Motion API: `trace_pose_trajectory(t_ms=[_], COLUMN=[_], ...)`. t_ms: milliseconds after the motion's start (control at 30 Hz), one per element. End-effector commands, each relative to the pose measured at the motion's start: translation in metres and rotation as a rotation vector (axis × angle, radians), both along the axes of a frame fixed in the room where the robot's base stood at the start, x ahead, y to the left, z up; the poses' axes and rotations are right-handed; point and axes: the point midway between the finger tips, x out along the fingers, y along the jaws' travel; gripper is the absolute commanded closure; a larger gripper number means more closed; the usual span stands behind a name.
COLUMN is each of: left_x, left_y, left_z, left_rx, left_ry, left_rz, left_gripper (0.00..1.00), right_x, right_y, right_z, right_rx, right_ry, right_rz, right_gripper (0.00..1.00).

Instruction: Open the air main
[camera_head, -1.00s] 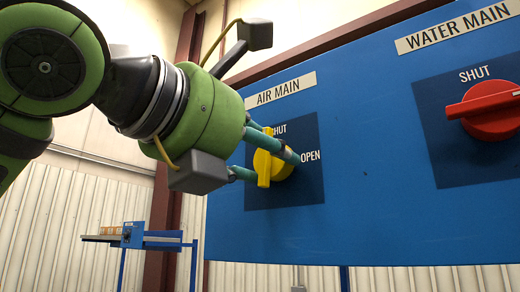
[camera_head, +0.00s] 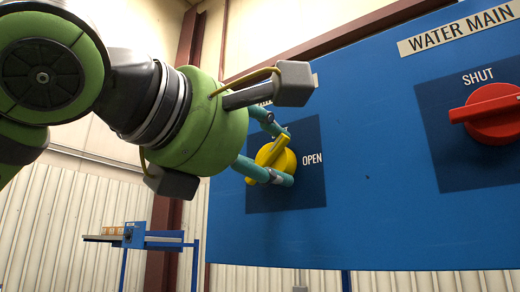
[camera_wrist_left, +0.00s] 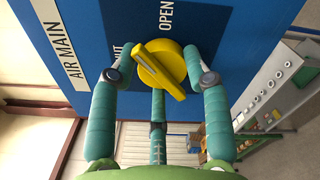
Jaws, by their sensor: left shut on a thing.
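The yellow air main knob (camera_head: 272,157) sits on a dark blue square plate (camera_head: 311,195) on the blue panel. Its raised bar is tilted up and to the right in the head view, between the upright direction and the word OPEN at its right. My left gripper (camera_head: 283,156) is shut on the knob, its teal fingers around it. The left wrist view shows the knob (camera_wrist_left: 165,65) between the fingers, its bar diagonal. The AIR MAIN label (camera_wrist_left: 60,42) is readable there. In the head view, my wrist hides most of that label and the SHUT mark. My right gripper is not in view.
The red water main knob (camera_head: 490,114) is on the same panel (camera_head: 375,215) at the right, its bar near level beside a SHUT mark. A blue stand (camera_head: 150,240) with small boxes stands at the back left.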

Motion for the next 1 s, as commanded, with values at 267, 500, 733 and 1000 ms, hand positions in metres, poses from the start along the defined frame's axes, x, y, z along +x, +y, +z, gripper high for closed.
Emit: trace_pose_trajectory(t_ms=[267,500,733,1000], left_x=[0.000,0.000,0.000,0.000], left_y=[0.000,0.000,0.000,-0.001], left_z=[0.002,0.001,0.000,-0.001], left_rx=[0.210,0.388,0.528,0.633], left_ry=[-0.159,-0.287,-0.388,-0.463], left_rz=[0.003,0.003,0.004,0.004], left_gripper=[0.85,0.85,0.85,0.84], right_x=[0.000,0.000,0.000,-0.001], right_y=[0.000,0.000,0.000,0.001], right_z=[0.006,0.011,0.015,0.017], right_rx=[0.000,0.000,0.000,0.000], right_ry=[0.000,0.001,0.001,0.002], right_rz=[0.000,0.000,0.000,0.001], right_gripper=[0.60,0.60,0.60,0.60])
